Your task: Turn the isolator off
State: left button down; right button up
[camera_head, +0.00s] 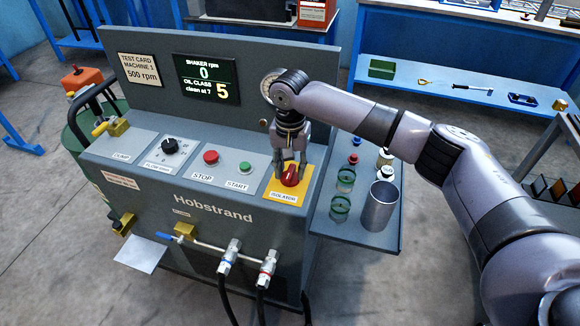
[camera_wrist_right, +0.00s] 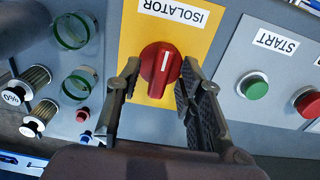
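The isolator is a red rotary knob (camera_head: 291,177) on a yellow plate (camera_head: 274,187) labelled ISOLATOR, at the right end of the grey machine's sloping panel. My right gripper (camera_head: 289,160) is right above the knob, pointing down, its fingers apart on either side of it. In the right wrist view the knob (camera_wrist_right: 160,66) sits between the fingertips (camera_wrist_right: 158,84), its white mark nearly upright in the picture. I cannot tell whether the fingers touch it. My left gripper is not in view.
Left of the isolator are the green START button (camera_head: 245,167) and red STOP button (camera_head: 211,157). The display (camera_head: 207,79) reads 0 rpm. A side shelf (camera_head: 345,235) on the right carries green-rimmed glasses, a metal cup (camera_head: 379,207) and small canisters close to my right arm.

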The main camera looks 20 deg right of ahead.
jog(key=shift+c, duration=0.5)
grip_shut()
